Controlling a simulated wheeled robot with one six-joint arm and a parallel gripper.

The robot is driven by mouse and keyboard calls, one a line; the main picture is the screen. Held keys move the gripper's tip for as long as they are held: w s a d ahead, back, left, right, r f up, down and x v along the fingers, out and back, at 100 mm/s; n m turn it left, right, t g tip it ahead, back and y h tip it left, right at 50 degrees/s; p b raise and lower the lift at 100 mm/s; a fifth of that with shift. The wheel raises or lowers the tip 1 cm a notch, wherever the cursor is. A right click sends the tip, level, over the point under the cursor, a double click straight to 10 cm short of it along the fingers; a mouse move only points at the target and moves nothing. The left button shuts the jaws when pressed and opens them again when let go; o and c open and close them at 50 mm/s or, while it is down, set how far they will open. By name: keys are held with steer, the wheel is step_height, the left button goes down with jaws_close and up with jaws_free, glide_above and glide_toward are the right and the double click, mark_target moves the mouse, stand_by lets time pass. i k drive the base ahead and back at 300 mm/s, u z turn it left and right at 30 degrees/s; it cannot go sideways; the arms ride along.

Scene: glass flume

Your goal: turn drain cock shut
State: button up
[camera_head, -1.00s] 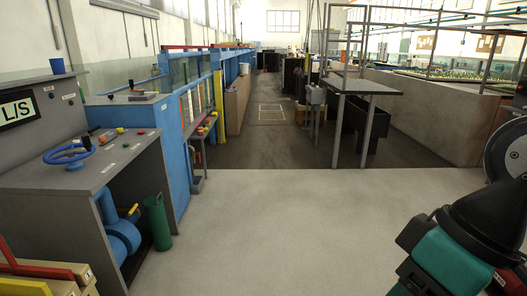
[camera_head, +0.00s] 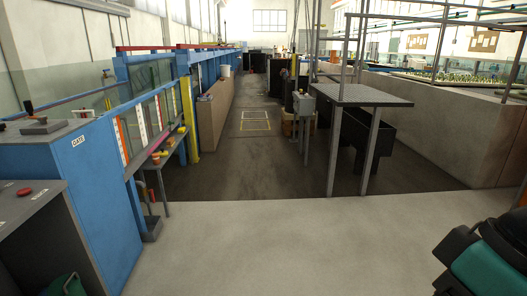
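I cannot make out a drain cock for certain in this view. The glass flume (camera_head: 147,120), with its blue frame and glass side panels, runs away from me along the left. Its near end is a blue housing (camera_head: 100,180) labelled GATE, with a small dark-knobbed control (camera_head: 36,122) on top. My gripper is not in view. Only part of my arm, teal and black, shows at the lower right, well away from the flume.
A grey console (camera_head: 40,235) with a red button stands at the near left, a green bin (camera_head: 66,286) partly showing below. A small bench (camera_head: 160,166) stands beside the flume. A grey raised platform (camera_head: 360,95) stands right of centre. The pale floor ahead is clear.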

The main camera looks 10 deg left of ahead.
mark_target(153, 196)
steer(key=u, duration=0.2)
steer(key=i, duration=2)
steer(key=u, duration=1.05)
steer(key=i, duration=1.75)
steer(key=u, duration=0.6)
